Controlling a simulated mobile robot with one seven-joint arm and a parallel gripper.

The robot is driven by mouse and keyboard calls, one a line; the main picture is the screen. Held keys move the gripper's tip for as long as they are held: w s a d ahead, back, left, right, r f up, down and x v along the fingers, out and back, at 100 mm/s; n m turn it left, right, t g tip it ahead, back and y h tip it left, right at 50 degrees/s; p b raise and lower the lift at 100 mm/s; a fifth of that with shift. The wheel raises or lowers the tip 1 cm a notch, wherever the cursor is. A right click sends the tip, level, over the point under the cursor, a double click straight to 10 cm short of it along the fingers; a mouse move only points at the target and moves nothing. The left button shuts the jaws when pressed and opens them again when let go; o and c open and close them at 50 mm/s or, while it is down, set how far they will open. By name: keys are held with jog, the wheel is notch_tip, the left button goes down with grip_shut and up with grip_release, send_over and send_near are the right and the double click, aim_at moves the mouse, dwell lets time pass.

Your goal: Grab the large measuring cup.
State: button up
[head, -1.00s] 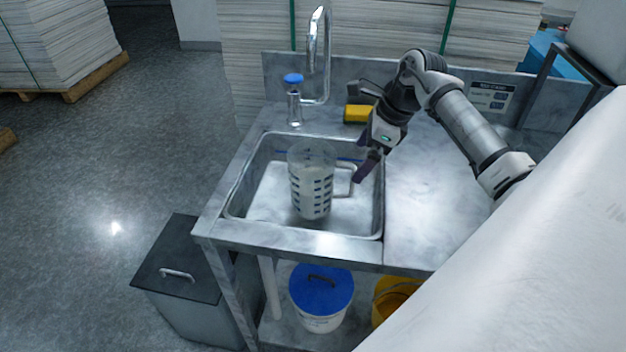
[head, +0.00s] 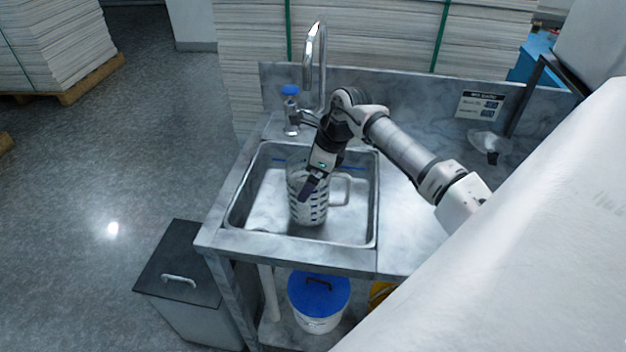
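The large measuring cup (head: 316,214) is clear, with dark markings and a handle on its right side. It stands upright in the sink basin (head: 262,215). My gripper (head: 311,188) points down over the cup, and its dark fingers overlap the cup's upper part and rim in the head view. I cannot tell whether the fingers are inside the cup, astride its wall or in front of it. The finger gap is not clear, and part of the cup's rim is hidden behind my gripper.
A chrome faucet (head: 319,60) and a blue-topped bottle (head: 291,108) stand behind the sink. A clear item with a dark part (head: 489,143) lies at the counter's back right. Below are a blue-lidded bucket (head: 319,297) and a grey bin (head: 180,275). The counter right of the sink is mostly bare.

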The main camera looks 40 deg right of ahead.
jog(key=c, duration=1.6)
jog(key=shift+c, duration=0.5)
